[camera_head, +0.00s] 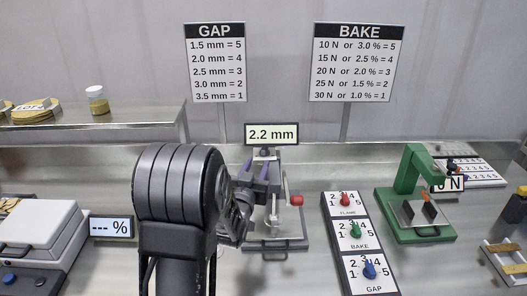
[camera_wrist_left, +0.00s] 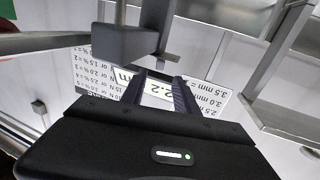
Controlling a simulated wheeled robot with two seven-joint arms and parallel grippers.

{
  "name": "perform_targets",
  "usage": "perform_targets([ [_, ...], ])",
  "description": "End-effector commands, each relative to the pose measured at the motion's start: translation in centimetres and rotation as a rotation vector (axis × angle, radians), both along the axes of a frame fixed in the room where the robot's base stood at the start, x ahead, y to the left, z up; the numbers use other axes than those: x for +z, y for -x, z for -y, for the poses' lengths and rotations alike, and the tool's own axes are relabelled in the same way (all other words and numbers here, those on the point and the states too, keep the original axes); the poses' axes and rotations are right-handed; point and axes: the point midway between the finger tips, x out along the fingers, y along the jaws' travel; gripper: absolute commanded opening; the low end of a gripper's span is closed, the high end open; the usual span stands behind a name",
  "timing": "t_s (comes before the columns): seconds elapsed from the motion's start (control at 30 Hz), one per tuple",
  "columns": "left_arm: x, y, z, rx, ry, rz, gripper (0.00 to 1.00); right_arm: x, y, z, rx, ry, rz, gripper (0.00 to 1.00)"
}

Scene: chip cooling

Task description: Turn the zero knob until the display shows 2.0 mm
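The display (camera_head: 271,134) reads 2.2 mm. It stands above a gauge with a grey base plate (camera_head: 276,244). A red knob (camera_head: 296,200) sits on the gauge's right side, and a small dark knob (camera_head: 264,152) shows at its top. I cannot tell by label which is the zero knob. My left gripper (camera_head: 262,178) is at the gauge, left of the red knob, its purple fingers apart. In the left wrist view the fingers (camera_wrist_left: 160,92) are spread, with the display (camera_wrist_left: 150,88) seen between them and a grey block (camera_wrist_left: 125,44) close by. My right gripper is out of view.
A panel (camera_head: 359,243) with FLAME, BAKE and GAP dials stands right of the gauge. A green press (camera_head: 411,184) is further right. A white box (camera_head: 38,237) and a "--- %" display (camera_head: 110,227) are at left. GAP (camera_head: 215,62) and BAKE (camera_head: 356,62) signs stand behind.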

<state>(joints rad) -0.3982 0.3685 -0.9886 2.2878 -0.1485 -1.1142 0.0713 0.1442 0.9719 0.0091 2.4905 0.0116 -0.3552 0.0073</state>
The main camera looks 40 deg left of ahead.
Motion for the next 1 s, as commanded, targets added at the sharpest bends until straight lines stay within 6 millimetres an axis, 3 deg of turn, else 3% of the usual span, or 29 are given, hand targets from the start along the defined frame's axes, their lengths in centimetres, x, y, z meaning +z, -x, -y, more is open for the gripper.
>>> perform_targets([
  [0.23, -0.1, -1.1, -0.5, 0.000, -0.003, 0.000, 0.36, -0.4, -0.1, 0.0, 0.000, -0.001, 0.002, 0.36],
  [0.7, -0.1, -6.9, -2.9, 0.000, -0.002, -0.001, 0.36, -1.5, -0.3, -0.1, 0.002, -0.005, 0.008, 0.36],
  [1.0, 0.0, -7.2, -3.0, 0.000, 0.000, 0.000, 0.36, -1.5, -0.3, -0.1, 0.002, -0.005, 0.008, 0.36],
])
